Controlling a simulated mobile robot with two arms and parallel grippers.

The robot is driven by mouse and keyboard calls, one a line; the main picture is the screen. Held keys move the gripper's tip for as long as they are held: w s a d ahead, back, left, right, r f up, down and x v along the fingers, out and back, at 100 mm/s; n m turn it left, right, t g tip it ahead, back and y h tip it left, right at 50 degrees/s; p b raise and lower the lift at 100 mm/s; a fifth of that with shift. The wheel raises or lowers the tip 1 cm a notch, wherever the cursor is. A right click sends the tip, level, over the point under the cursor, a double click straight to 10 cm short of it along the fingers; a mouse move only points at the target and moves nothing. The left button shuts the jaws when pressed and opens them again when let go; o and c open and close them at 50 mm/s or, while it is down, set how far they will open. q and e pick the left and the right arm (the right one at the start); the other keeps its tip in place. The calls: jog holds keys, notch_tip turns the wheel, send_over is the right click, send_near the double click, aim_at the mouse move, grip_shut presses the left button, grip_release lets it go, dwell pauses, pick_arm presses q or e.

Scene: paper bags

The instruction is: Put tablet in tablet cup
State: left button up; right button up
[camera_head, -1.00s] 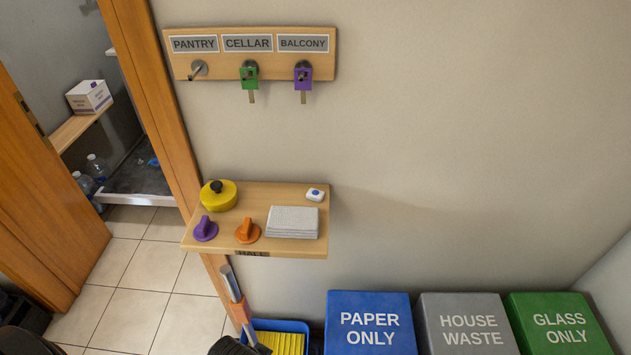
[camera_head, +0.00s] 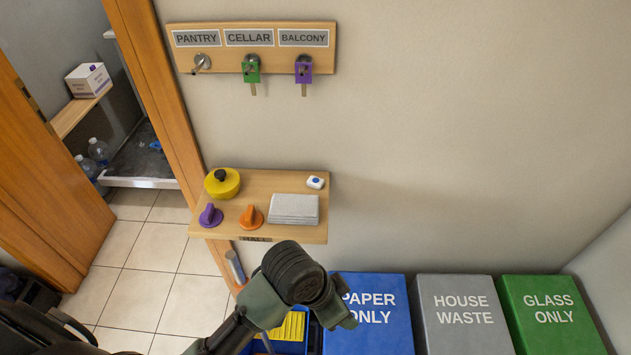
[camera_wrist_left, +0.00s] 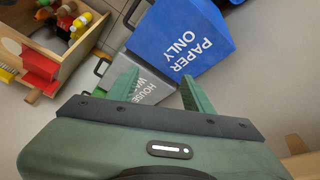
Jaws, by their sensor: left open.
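I cannot pick out a tablet cup in either view. My left gripper (camera_head: 340,308) is in front of and below the shelf, over the blue paper bin and apart from the white block. In the left wrist view its two green fingers (camera_wrist_left: 160,90) are spread, with nothing between them. My right gripper is not in view.
The shelf also holds a yellow pot (camera_head: 222,183), a purple knob (camera_head: 210,216), an orange knob (camera_head: 251,218) and a grey folded stack (camera_head: 294,208). Blue (camera_head: 365,335), grey (camera_head: 463,315) and green (camera_head: 551,315) bins stand below. A toy-filled wooden box (camera_wrist_left: 60,60) shows in the left wrist view.

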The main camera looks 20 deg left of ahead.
pick_arm(q)
jog(key=w+d+r+m+g, duration=0.1)
jog(key=w+d+r+m, duration=0.2)
jog(key=w+d+m, duration=0.3)
jog(key=m+g+y, duration=0.1)
jog(key=m+y, duration=0.4)
jog(key=y, duration=0.3)
send_near(322, 183)
jog(key=p+x, duration=0.3)
jog(key=x, duration=0.4)
jog(key=shift+w+a+f, duration=0.1)
jog(key=shift+f, duration=0.15)
jog(key=shift+a+f, duration=0.1)
jog(key=shift+f, duration=0.2)
grip_shut()
